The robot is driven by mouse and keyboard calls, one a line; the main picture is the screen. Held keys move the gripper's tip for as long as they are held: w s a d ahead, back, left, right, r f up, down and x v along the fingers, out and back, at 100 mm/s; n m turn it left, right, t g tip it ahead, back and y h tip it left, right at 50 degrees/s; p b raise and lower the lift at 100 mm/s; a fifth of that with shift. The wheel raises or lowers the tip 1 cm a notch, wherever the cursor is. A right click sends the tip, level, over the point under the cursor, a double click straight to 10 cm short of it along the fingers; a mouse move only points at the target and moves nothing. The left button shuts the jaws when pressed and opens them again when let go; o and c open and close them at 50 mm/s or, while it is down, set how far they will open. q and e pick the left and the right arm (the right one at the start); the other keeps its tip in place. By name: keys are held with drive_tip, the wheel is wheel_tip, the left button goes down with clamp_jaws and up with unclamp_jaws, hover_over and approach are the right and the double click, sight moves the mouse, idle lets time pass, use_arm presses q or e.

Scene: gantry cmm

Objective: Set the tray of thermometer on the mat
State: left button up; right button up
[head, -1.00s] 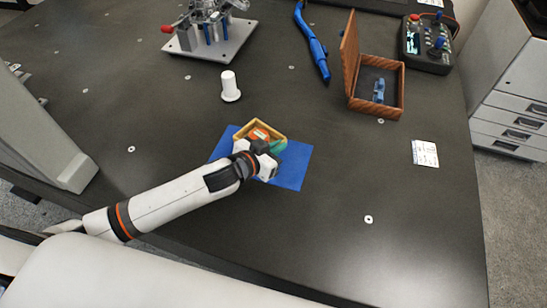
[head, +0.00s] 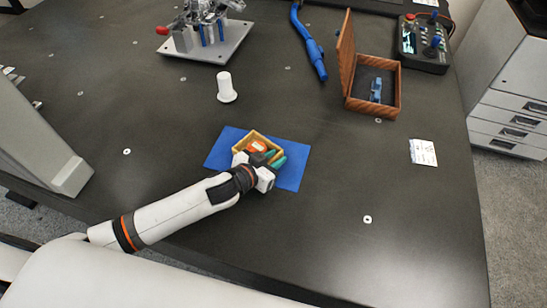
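The tray (head: 246,137) is a small yellow open box with an orange round-looking thing inside, probably the thermometer (head: 257,147). It appears to rest on the blue mat (head: 291,176), within the mat's edges and turned at an angle to it. My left gripper (head: 275,158) is at the tray's near right side. Its two teal fingertips show apart, one over the tray's inside and one outside its near right wall, so it looks open. The gripper hides the tray's near corner. My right gripper is not in view.
A white cylinder (head: 226,88) stands behind the mat. An open brown box (head: 374,104) holds a blue item. A white label card (head: 423,152) and a small washer (head: 367,219) lie to the right. A grey fixture (head: 208,47) stands at the back.

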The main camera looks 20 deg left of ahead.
use_arm(q)
drive_tip(key=shift+r, duration=0.25)
drive_tip(key=v, duration=1.2)
drive_tip(key=shift+f, duration=0.1)
